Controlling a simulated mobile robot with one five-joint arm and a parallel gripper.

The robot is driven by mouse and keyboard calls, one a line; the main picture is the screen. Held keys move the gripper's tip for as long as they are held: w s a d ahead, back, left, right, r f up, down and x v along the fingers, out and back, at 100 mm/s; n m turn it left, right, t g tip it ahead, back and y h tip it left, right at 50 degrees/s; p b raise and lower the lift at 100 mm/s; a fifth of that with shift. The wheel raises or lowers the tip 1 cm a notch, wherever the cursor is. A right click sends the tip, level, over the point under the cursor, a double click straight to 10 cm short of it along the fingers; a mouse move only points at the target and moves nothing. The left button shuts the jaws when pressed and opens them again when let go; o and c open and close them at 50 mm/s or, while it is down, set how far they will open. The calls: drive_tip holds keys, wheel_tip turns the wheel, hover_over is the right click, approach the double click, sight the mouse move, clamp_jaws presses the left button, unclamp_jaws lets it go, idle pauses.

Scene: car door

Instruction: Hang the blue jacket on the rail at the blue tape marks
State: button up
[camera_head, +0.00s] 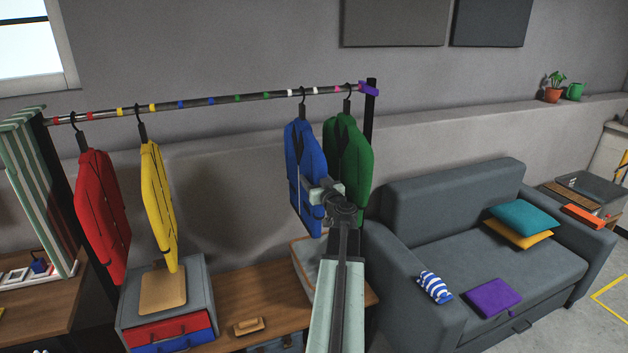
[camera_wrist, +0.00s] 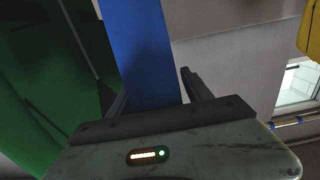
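The blue jacket (camera_head: 306,165) hangs on a black hanger from the rail (camera_head: 225,101), between the white tape marks (camera_head: 302,90). The blue tape marks (camera_head: 195,103) are further left, between the yellow and green marks, with nothing hanging there. My gripper (camera_head: 318,193) is at the lower right part of the blue jacket. In the wrist view my gripper (camera_wrist: 147,76) has its fingers spread, with the blue jacket (camera_wrist: 147,45) between them. A gap shows beside the right finger; contact on the left is unclear.
The green jacket (camera_head: 348,160) hangs close to the right of the blue one. Red (camera_head: 103,210) and yellow (camera_head: 159,205) jackets hang at left. A low wooden bench (camera_head: 270,290) with boxes stands below, and a grey sofa (camera_head: 450,215) at right. Mid-rail is free.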

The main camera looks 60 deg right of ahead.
drive_tip(key=shift+a, duration=0.1)
drive_tip(key=v, duration=0.7)
drive_tip(key=shift+s+a, duration=0.2)
drive_tip(key=shift+s, duration=0.05)
